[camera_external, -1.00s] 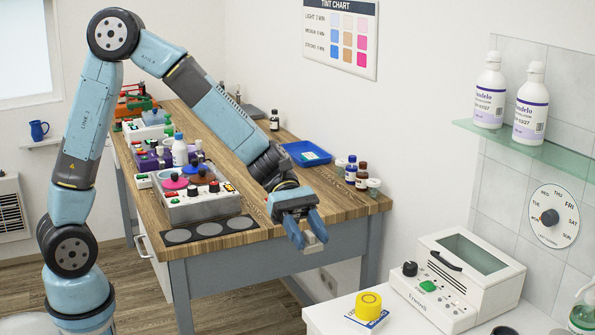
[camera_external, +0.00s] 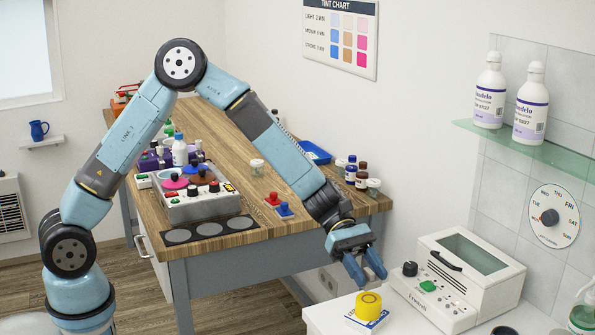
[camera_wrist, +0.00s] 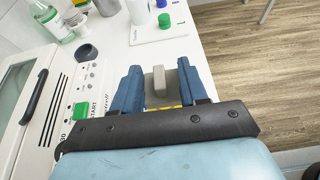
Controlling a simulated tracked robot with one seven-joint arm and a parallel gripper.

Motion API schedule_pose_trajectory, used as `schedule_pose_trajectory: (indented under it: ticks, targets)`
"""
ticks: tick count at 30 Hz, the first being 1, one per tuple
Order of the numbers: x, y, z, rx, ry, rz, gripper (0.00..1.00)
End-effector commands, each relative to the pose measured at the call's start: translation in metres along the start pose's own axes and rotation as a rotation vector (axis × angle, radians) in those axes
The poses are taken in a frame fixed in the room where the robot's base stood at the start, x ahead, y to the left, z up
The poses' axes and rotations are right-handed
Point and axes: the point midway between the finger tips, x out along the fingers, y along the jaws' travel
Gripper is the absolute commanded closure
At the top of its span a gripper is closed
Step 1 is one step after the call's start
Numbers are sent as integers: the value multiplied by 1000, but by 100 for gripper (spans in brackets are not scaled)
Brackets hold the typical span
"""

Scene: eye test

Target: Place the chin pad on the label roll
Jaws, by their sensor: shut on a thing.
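The chin pad, a small grey-beige block (camera_wrist: 159,78), is held between the two blue fingers of my gripper (camera_external: 365,270) in the wrist view. In the external view the pad is hard to make out between the fingers. The label roll (camera_external: 368,304) is a short yellow cylinder with a hole in its top, resting on a small white and blue box on the white counter. My gripper points down above the roll, apart from it. In the wrist view only a thin yellow strip shows below the pad, mostly hidden by my gripper.
A white machine (camera_external: 458,275) with a green button stands right of the roll on the white counter (camera_external: 325,318). A glass shelf (camera_external: 520,140) with two bottles hangs above. The wooden table (camera_external: 240,160) behind holds a switch box (camera_external: 200,203) and small bottles.

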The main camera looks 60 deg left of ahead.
Motion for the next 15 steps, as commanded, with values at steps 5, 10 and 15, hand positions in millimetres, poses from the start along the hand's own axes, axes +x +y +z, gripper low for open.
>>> schedule_pose_trajectory:
  ticks: [5,10,15]
  targets:
    - [6,5,-6,-1,0,-1,85]
    - [14,5,-27,-5,-1,-1,85]
    - [17,5,-34,1,0,1,85]
